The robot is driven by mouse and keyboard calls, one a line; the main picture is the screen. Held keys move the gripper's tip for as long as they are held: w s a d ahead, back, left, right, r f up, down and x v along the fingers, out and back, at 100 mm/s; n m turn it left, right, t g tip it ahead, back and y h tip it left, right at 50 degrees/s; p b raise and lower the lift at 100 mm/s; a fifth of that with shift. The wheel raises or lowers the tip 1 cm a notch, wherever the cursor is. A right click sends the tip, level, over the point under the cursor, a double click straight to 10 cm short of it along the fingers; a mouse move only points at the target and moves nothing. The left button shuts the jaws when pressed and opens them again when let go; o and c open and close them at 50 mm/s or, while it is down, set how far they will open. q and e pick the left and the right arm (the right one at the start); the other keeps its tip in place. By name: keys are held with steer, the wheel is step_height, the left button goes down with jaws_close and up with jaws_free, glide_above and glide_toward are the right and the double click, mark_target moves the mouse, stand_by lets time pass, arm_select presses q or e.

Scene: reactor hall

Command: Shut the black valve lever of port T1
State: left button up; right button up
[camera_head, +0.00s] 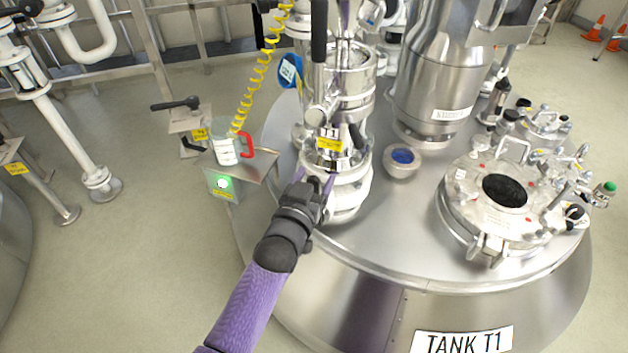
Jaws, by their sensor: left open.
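Port T1 is the steel fitting with a yellow tag (329,144) reading T1, standing on the left part of the tank top. A dark handle-like piece (356,136) shows just right of the tag, partly hidden among steel parts. A long black upright bar (319,30) rises above the fitting at the top edge. I cannot tell for sure which of these is the T1 lever. My left gripper (314,180) is open, with its purple fingers just below the tag, at the front of the fitting. Whether it touches anything is unclear. My right gripper is out of view.
The domed tank (400,235) carries a round hatch (475,222) at right and a tall steel vessel (435,75) behind. A blue-centred cup (402,160) sits between. A small stand (262,168) with a red handle (248,142) and coiled yellow hose (262,65) stands at left.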

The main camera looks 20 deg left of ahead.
arm_select(q)
jaws_close()
stand_by(1.3)
